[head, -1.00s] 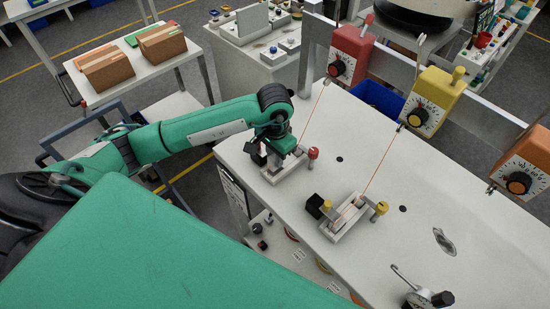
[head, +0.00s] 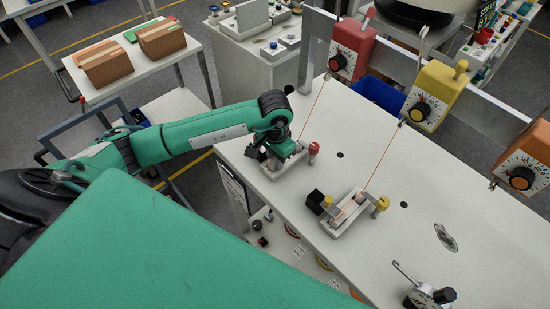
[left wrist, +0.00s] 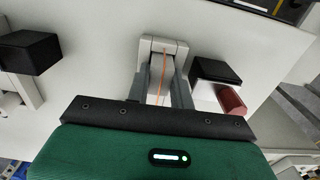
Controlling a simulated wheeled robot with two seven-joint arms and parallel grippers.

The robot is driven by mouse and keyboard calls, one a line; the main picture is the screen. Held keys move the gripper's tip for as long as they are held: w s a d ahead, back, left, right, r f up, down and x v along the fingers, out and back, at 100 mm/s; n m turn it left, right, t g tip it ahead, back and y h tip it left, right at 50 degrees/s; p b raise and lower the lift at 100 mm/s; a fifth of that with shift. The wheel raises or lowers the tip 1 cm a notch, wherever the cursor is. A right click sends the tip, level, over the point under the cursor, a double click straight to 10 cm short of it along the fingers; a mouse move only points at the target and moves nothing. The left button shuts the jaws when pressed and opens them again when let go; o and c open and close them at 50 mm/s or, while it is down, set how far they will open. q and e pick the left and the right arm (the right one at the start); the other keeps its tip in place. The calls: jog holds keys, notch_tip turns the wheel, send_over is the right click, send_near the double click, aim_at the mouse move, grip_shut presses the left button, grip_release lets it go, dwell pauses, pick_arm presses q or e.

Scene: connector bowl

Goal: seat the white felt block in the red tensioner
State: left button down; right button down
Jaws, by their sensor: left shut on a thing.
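The red tensioner (head: 296,160) is a pale trough with a red knob (head: 314,148), near the table's far left edge. My left gripper (left wrist: 160,95) is down at this trough, pointing into it. In the left wrist view its two fingers are shut on the pale white felt block (left wrist: 158,72). An orange thread runs over the block between the fingers. The trough's end wall (left wrist: 160,40) shows just beyond the fingertips. The block is hidden in the head view, and I cannot tell whether it touches the trough floor. My right gripper is not in view.
The yellow tensioner (head: 336,222) stands to the right, with its own thread. Red (head: 352,50), yellow (head: 436,95) and orange (head: 524,160) dial boxes hang on a rail behind. A metal crank device (head: 424,296) stands at the front right. The table middle is mostly clear.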

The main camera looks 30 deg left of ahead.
pick_arm(q)
jog(key=c, duration=1.3)
grip_release()
jog(key=shift+o, duration=0.5)
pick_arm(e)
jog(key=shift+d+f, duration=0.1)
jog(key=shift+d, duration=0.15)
pick_arm(q)
jog(key=shift+r+p, duration=0.85)
jog(key=shift+p, duration=0.3)
notch_tip(320, 180, up, 11)
jog(key=b, duration=0.5)
jog(key=shift+r, duration=0.2)
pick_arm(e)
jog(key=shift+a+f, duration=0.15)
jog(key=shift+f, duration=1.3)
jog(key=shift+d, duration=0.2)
